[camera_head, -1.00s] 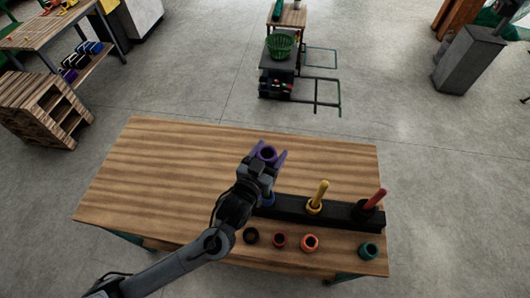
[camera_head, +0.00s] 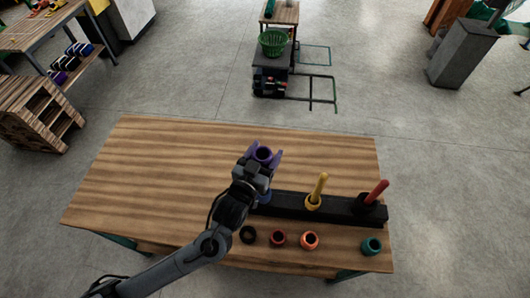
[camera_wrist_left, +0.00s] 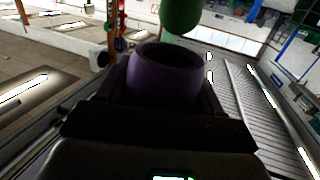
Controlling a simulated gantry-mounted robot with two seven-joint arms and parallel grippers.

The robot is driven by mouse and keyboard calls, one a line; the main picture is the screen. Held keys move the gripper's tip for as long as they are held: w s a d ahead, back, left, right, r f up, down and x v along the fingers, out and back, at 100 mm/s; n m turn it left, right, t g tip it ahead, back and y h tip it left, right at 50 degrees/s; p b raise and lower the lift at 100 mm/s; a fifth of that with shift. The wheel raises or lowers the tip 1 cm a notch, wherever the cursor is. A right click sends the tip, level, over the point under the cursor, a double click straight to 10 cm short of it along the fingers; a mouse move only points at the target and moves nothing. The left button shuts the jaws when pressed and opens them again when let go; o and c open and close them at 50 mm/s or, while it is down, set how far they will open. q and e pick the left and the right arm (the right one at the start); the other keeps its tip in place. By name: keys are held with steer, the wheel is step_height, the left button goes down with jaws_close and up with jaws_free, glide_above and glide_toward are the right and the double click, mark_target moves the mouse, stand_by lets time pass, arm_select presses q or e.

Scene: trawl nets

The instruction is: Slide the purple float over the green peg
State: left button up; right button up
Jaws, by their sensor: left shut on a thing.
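The purple float (camera_head: 263,154) is a ring held upright by my left gripper (camera_head: 263,157), above the left end of the black rack (camera_head: 335,207). In the left wrist view the float (camera_wrist_left: 165,78) sits between the fingers, its open hole showing. A green rounded end (camera_wrist_left: 181,14), which looks like the green peg, appears just beyond the float's rim, apart from its hole. In the head view I see no green peg; my gripper and arm cover that end of the rack. My right gripper is not in view.
The rack also bears a yellow peg (camera_head: 319,186) and a red peg (camera_head: 375,192). A blue ring (camera_head: 265,198) is partly hidden beside my arm. The table's left side (camera_head: 150,180) is clear.

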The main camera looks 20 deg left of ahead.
arm_select(q)
steer(key=shift+f+b, duration=1.35)
steer(key=shift+f, duration=1.6)
steer(key=o, duration=1.1)
steer(key=s, duration=1)
steer(key=shift+s+a+r, duration=0.25)
steer(key=shift+s+a, duration=0.1)
